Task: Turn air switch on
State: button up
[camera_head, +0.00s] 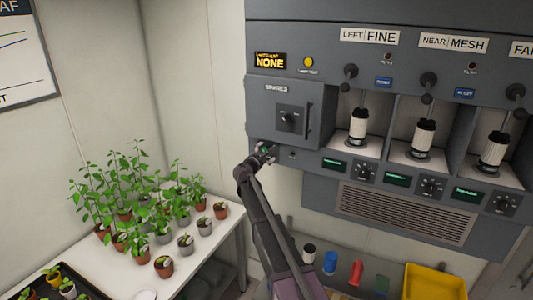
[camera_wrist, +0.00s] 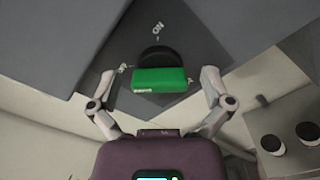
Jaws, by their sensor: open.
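A green switch handle (camera_wrist: 160,78) on a round black base (camera_wrist: 156,57) shows in the wrist view, on a dark plate. The word ON is printed above it; smaller marks at its sides are hard to read. I take it as the air switch. My gripper (camera_wrist: 158,86) is open, one finger on each side of the handle, with gaps visible at both sides. Whether the fingertips reach its depth is unclear. In the head view my gripper (camera_head: 265,153) is at the lower left edge of the grey machine (camera_head: 277,190), mostly hiding the handle.
Several bays with white cylinders (camera_head: 423,133) lie to the right. A table (camera_head: 206,240) with several potted plants (camera_head: 163,266) stands at left. A yellow bin (camera_head: 434,282) is lower right.

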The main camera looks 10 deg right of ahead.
jog(key=shift+c, duration=0.2)
jog(key=c, duration=1.1)
